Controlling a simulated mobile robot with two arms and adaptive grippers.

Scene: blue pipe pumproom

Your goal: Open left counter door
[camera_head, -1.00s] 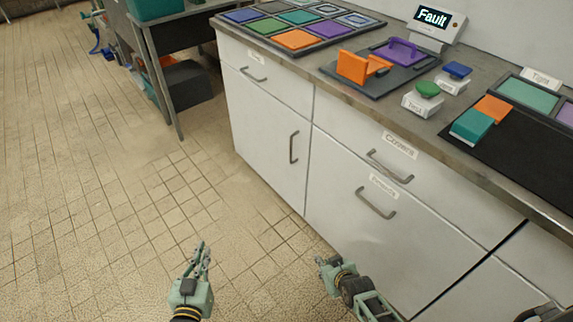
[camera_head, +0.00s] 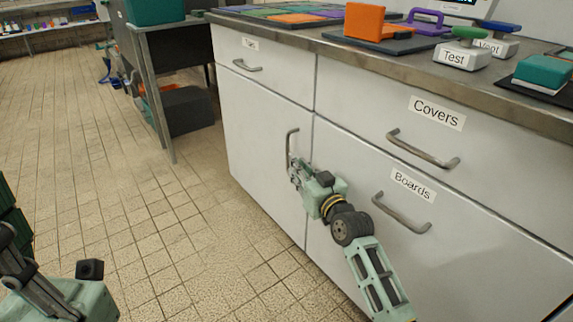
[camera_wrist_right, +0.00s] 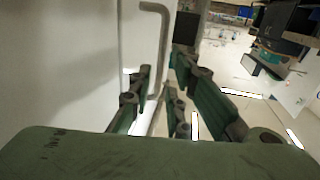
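The left counter door (camera_head: 258,135) is a plain white panel, flush with the cabinet front. Its dark vertical handle (camera_head: 289,141) is near the right edge. My right gripper (camera_head: 296,172) is at the lower part of this handle and hides its lower end. In the right wrist view, the handle (camera_wrist_right: 163,50) runs down between the spread fingers of the right gripper (camera_wrist_right: 160,100). The fingers look open, and contact with the bar cannot be told. My left gripper (camera_head: 40,275) is at the bottom left, away from the counter, partly cut off; its opening is unclear.
The drawer labelled Covers (camera_head: 437,113) and the front labelled Boards (camera_head: 413,185) are to the right, both shut. A small drawer (camera_head: 262,65) is above the door. A metal table (camera_head: 165,25) stands behind left. The tiled floor (camera_head: 150,210) before the door is clear.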

